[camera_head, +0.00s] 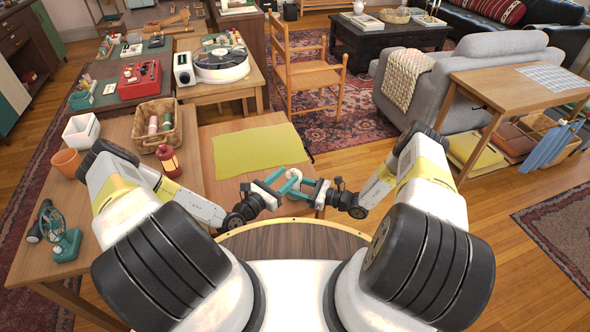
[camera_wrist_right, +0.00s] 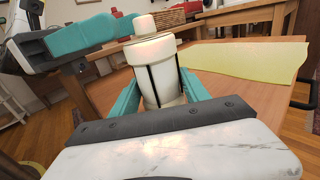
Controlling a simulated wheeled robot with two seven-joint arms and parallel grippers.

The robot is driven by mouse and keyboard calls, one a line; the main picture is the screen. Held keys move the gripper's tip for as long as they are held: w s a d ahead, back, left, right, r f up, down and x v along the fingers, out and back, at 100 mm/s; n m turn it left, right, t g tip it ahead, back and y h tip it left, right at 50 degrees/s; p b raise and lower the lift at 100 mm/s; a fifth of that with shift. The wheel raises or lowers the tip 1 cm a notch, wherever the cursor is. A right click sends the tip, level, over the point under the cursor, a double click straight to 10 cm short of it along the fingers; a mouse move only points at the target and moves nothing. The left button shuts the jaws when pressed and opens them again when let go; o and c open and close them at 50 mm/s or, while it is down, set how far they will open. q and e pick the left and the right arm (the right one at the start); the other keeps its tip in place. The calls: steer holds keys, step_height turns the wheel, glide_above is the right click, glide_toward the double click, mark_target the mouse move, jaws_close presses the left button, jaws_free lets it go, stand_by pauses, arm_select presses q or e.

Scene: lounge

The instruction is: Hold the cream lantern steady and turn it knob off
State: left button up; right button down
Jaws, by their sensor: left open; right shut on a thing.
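The cream lantern (camera_head: 294,187) is small and partly covered by my grippers in the head view. In the right wrist view the lantern (camera_wrist_right: 160,75) stands nearly upright with dark vertical bars. A short cream knob (camera_wrist_right: 144,23) sits at its top. My right gripper (camera_head: 299,190) is shut on the lantern body, with a teal finger on each side of it. My left gripper (camera_head: 283,182) is open, close to the lantern from the left. In the right wrist view the teal fingers of my left gripper (camera_wrist_right: 105,32) are beside the knob; contact is unclear.
A yellow-green mat (camera_head: 258,150) lies on the wooden table beyond the grippers. A red lantern (camera_head: 169,162), wicker basket (camera_head: 157,138), terracotta pot (camera_head: 67,163) and teal fan (camera_head: 60,235) stand on the left table. A wooden chair (camera_head: 305,75) stands behind.

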arm_select(q)
steer(key=shift+v, duration=2.35)
arm_select(e)
steer(key=shift+c, duration=2.3)
jaws_free()
